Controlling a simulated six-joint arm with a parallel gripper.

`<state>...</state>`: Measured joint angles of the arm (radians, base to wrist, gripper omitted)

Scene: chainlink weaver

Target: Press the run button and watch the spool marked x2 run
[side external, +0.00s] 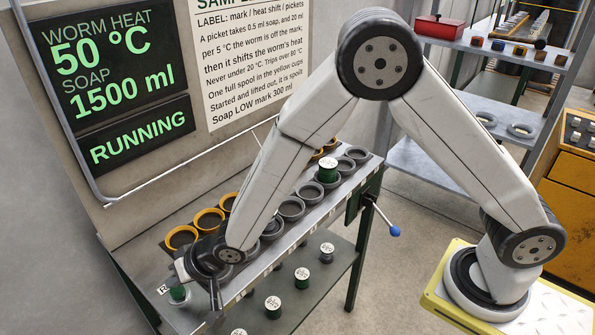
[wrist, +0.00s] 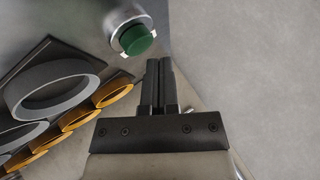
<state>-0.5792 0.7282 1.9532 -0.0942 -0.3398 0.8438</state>
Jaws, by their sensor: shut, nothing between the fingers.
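The green run button (wrist: 137,40), in a round metal housing, sits just beyond my fingertips in the wrist view. It also shows at the near left corner of the bench in the side view (side external: 178,293), partly behind my gripper. My gripper (wrist: 159,62) is shut and empty, its tips close beside the button; I cannot tell if they touch it. In the side view my gripper (side external: 215,292) is low over that corner. A green spool (side external: 328,171) with a white marked top sits at the grey cups; its mark is too small to read. The display (side external: 141,135) reads RUNNING.
Yellow cups (side external: 182,238) and grey cups (side external: 290,208) line the bench. Several marked spools (side external: 302,277) stand on the lower shelf. The upper panel (side external: 108,60) reads 50 °C and soap 1500 ml. A blue-tipped lever (side external: 394,231) sticks out at the bench's right end.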

